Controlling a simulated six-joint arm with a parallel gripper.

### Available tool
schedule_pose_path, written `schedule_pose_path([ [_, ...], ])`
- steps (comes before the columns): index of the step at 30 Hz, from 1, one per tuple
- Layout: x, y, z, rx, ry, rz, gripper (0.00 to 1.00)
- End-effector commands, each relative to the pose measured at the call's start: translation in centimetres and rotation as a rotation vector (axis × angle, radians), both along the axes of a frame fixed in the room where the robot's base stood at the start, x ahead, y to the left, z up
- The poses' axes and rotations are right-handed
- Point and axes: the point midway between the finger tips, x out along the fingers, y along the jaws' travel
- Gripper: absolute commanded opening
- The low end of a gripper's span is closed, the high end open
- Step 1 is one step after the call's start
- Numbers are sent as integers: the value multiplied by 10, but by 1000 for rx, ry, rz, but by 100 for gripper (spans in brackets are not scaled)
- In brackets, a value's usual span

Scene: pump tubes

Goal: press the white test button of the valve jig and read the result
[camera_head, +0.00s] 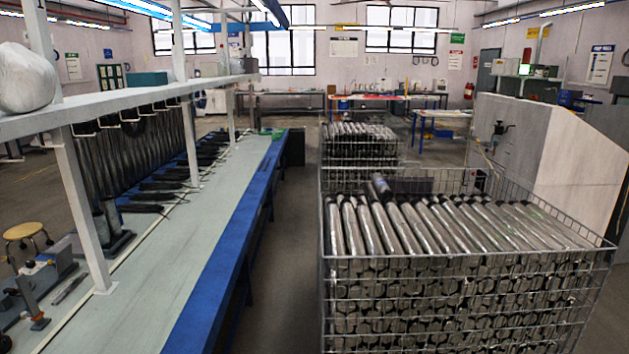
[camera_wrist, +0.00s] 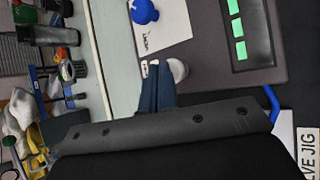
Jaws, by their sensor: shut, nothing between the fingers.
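The valve jig (camera_wrist: 283,70) fills the upper right of the wrist view, a grey housing with a dark display window. Three green squares (camera_wrist: 238,28) are lit in that window. A round white button (camera_wrist: 178,70) sticks out near the jig's lower left edge. My gripper (camera_wrist: 158,66) is shut and empty, its two dark blue fingers side by side. Their tips are just left of the button and overlap its edge in the picture; I cannot tell whether they touch it. A white label (camera_wrist: 307,152) reading "LVE JIG" is cut off at the right. My gripper is not visible in the head view.
A blue ball knob (camera_wrist: 145,11) sits over a white plate in the wrist view. The head view shows a long bench (camera_head: 215,215) under a shelf, with dark tubes along it. A wire crate (camera_head: 470,262) of metal tubes stands right of the aisle.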

Motion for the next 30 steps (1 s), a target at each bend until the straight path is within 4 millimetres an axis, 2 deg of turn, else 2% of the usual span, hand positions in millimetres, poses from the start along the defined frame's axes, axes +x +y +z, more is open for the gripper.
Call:
schedule_pose_path([
  [7,0,0,-8,-1,0,0,0],
  [30,-1,-4,-19,-10,3,0,0],
])
